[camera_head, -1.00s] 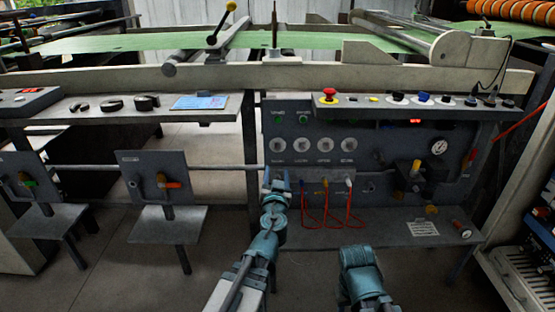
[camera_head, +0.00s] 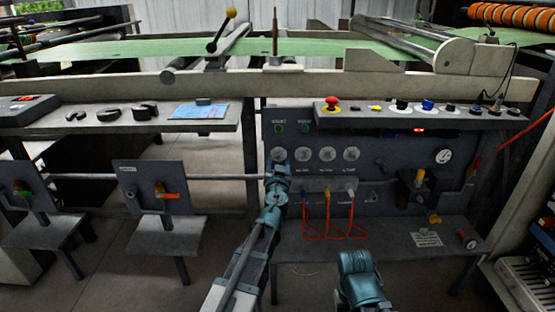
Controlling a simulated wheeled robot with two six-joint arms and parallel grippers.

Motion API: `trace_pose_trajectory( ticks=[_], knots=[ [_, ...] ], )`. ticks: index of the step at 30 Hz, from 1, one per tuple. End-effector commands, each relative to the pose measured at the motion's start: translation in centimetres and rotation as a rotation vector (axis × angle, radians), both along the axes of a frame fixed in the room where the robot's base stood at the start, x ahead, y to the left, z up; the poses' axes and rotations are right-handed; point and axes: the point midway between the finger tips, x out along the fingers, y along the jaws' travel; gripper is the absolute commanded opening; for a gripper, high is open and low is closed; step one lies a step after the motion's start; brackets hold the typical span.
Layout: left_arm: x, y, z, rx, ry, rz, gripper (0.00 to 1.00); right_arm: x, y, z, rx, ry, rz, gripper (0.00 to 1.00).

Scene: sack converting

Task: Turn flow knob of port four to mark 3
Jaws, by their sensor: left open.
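A dark grey panel (camera_head: 400,150) carries a row of round pale dials or knobs.
Red hoses (camera_head: 333,228) hang below the dials, right of my left gripper. A shelf above holds a red emergency button (camera_head: 331,104) and several small knobs. A pressure gauge (camera_head: 444,156) is at the right. A plate with an orange handle (camera_head: 170,196) stands left.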

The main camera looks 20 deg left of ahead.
Motion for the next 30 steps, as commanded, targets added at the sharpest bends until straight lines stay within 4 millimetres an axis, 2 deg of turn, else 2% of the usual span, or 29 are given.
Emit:
trace_pose_trajectory(
  ticks=[3,11,14,21,30],
  knots=[
    [1.0,0.2,0.0,0.0,0.0,-0.001,0.56,0.0,0.0,0.0,0.0,0.0,0.0,0.5],
    [1.03,0.22,0.0,0.0,0.0,-0.001,0.56,-0.01,0.0,0.0,0.0,0.0,0.0,0.5],
    [1.03,0.22,0.0,0.0,0.0,-0.001,0.42,-0.01,0.0,0.0,0.0,0.0,0.0,0.5],
    [1.02,0.21,0.0,0.0,0.0,-0.001,0.0,-0.01,0.0,0.0,0.0,0.0,0.0,0.5],
    [1.02,0.21,0.0,0.006,0.002,-0.001,0.0,-0.01,0.0,0.01,0.0,0.0,0.0,0.5]
  ],
)
